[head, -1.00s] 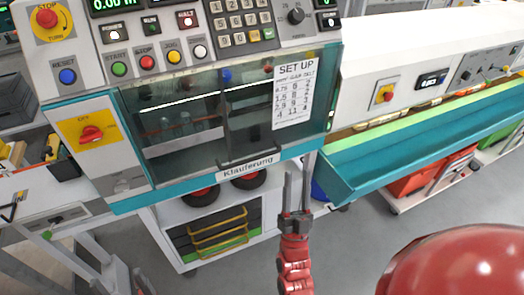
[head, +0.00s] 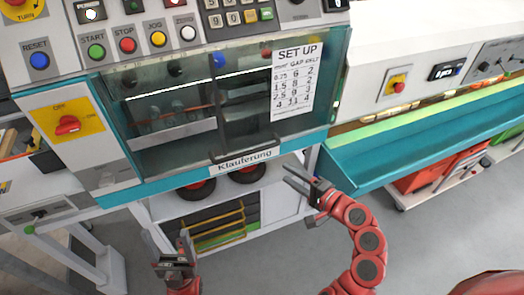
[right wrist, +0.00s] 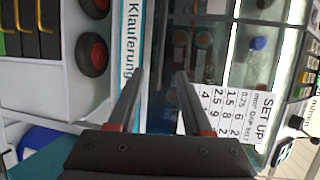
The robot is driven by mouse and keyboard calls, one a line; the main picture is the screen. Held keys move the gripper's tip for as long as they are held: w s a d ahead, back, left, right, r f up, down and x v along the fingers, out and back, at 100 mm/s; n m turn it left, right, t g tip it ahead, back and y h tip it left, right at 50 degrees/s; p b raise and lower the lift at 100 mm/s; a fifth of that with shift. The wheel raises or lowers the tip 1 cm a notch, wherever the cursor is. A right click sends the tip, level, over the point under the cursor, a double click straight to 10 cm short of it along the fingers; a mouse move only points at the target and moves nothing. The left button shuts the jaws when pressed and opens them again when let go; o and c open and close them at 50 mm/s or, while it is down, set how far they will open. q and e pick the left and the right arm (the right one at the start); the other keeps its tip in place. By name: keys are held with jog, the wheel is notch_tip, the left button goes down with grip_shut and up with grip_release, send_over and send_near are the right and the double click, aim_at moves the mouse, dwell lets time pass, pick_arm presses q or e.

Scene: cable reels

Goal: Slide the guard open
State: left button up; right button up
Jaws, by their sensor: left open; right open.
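The guard (head: 180,110) is a clear panel across the front of the machine, with a dark upright bar (head: 222,112) and a dark handle (head: 245,155) along its lower edge. Dim parts show behind it. My right gripper (head: 287,173) is open and empty, just right of and below the handle, apart from it. In the right wrist view, its two fingers (right wrist: 160,72) point toward the guard's lower edge, beside the "Klauferung" label (right wrist: 131,40). My left gripper (head: 168,238) is open and empty, low in front of the cabinet, well below the guard.
A "SET UP" sheet (head: 294,80) covers the window's right part. A panel with a red switch (head: 68,125) stands left of it. A teal trough (head: 430,145) extends right. Below is a white cabinet with yellow-edged slots (head: 215,222) and red-hubbed wheels (head: 198,190).

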jog(key=p, duration=0.4)
send_near(248, 151)
jog(key=shift+g+y, duration=0.3)
jog(key=x, duration=0.9)
jog(key=shift+w+d+f, duration=0.1)
jog(key=shift+w+f, duration=0.25)
jog(key=shift+w, duration=0.1)
jog(key=shift+w+a+f, duration=0.15)
jog(key=shift+w+a, duration=0.05)
jog(key=shift+c, duration=0.2)
grip_shut()
